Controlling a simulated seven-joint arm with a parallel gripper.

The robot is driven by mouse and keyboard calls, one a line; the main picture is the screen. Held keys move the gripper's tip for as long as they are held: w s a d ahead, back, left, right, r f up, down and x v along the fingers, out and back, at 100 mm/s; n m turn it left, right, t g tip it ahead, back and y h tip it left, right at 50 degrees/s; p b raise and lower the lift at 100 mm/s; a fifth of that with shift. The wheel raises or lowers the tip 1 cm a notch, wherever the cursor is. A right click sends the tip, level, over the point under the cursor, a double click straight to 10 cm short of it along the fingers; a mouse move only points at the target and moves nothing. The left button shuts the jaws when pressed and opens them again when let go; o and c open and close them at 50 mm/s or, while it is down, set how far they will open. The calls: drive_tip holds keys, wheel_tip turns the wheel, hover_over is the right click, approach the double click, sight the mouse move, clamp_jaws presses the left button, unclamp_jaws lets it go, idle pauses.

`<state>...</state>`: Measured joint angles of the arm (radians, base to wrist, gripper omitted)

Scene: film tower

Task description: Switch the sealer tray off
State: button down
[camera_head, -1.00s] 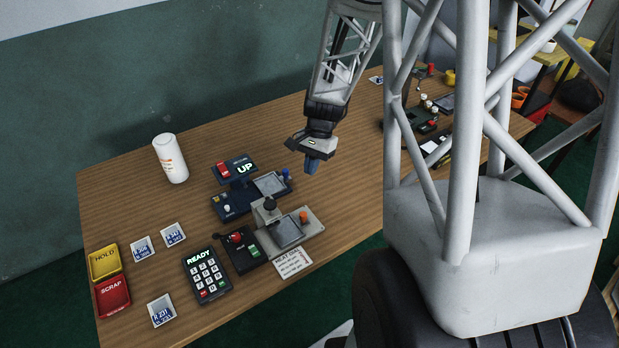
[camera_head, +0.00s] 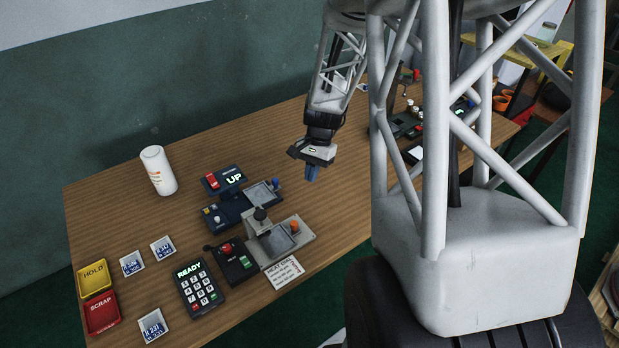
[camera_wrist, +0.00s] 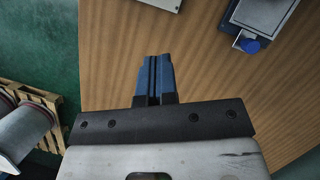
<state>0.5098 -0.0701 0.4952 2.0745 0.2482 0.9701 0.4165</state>
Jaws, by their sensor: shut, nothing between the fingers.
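My gripper (camera_head: 312,173) is shut and empty, its blue fingers pointing down above the bare table right of the two tray devices. The fingers also show in the wrist view (camera_wrist: 154,75). A grey device (camera_head: 300,243) has a dark square tray plate, a black knob and an orange knob. Behind it is a dark blue device (camera_head: 228,214) with a similar plate and a blue knob (camera_head: 276,184), which also shows in the wrist view (camera_wrist: 250,45). I cannot tell which is the sealer. A black box (camera_head: 236,270) with a red knob and green patch stands left of the grey device.
A box reading UP (camera_head: 233,179) has a red switch. A READY keypad (camera_head: 199,290), a printed card (camera_head: 284,272), white labelled squares, yellow HOLD (camera_head: 93,275) and red SCRAP (camera_head: 101,312) trays and a white bottle (camera_head: 158,171) stand around. The table (camera_head: 345,190) below my gripper is clear.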

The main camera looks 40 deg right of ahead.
sight(285, 234)
drive_tip(key=x, duration=0.8)
drive_tip(key=shift+a+f, duration=0.1)
drive_tip(key=shift+f, duration=0.1)
drive_tip(key=shift+s+a+f, duration=0.1)
drive_tip(key=shift+s+a, duration=0.15)
drive_tip(key=shift+a, duration=0.2)
drive_tip(key=shift+s+a+f, duration=0.1)
drive_tip(key=shift+s+a, duration=0.1)
drive_tip(key=shift+a, duration=0.25)
drive_tip(key=shift+s+a, duration=0.5)
drive_tip(key=shift+a, duration=0.4)
drive_tip(key=shift+a, duration=1.95)
